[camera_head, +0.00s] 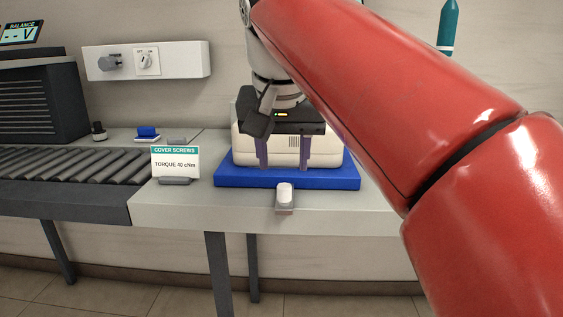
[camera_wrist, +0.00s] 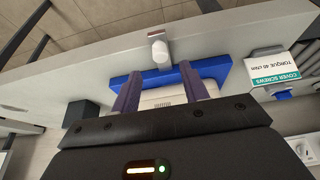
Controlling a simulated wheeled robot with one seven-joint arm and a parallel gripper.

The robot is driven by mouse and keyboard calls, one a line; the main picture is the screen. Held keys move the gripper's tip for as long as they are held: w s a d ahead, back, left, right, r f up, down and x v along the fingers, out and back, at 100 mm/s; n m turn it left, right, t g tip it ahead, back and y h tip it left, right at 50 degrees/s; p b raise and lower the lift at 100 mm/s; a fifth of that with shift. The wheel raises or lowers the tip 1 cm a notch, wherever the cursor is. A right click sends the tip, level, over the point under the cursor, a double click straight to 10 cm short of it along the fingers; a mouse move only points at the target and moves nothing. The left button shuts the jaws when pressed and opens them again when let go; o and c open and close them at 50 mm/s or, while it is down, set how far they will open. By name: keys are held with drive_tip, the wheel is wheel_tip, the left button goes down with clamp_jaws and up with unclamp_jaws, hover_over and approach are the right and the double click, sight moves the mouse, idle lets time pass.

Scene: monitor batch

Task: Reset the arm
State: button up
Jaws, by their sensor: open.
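My gripper (camera_head: 284,152) is in front of a cream-coloured boxy device (camera_head: 322,146) that rests on a blue mat (camera_head: 290,181) on the bench. Its two purple fingers point down and stand well apart, with nothing seen between them but the device behind. In the wrist view, my gripper (camera_wrist: 160,92) shows its two fingers spread, with the cream device (camera_wrist: 162,98) partly visible between them and the blue mat beyond. The dark gripper body hides most of the device there. I cannot tell whether the fingers touch the device. My red arm covers the right side of the head view.
A white-capped piece (camera_head: 285,194) sits at the bench's front edge, before the mat. A "COVER SCREWS, TORQUE 40 cNm" sign (camera_head: 175,162) stands left of the mat. A roller conveyor (camera_head: 75,164) runs left. A wall panel with a knob (camera_head: 148,62) hangs behind.

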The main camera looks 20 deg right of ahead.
drive_tip(key=s+d+f+n, duration=0.1)
drive_tip(key=s+f, duration=0.3)
drive_tip(key=f, duration=0.4)
drive_tip(key=s+d+f+n+t+y+p, duration=0.1)
drive_tip(key=s+f, duration=0.3)
drive_tip(key=f, duration=0.4)
drive_tip(key=s+d+f+n+p, duration=0.1)
drive_tip(key=s+f, duration=0.3)
drive_tip(key=f, duration=0.5)
drive_tip(key=shift+s+n, duration=0.25)
drive_tip(key=shift+n, duration=0.05)
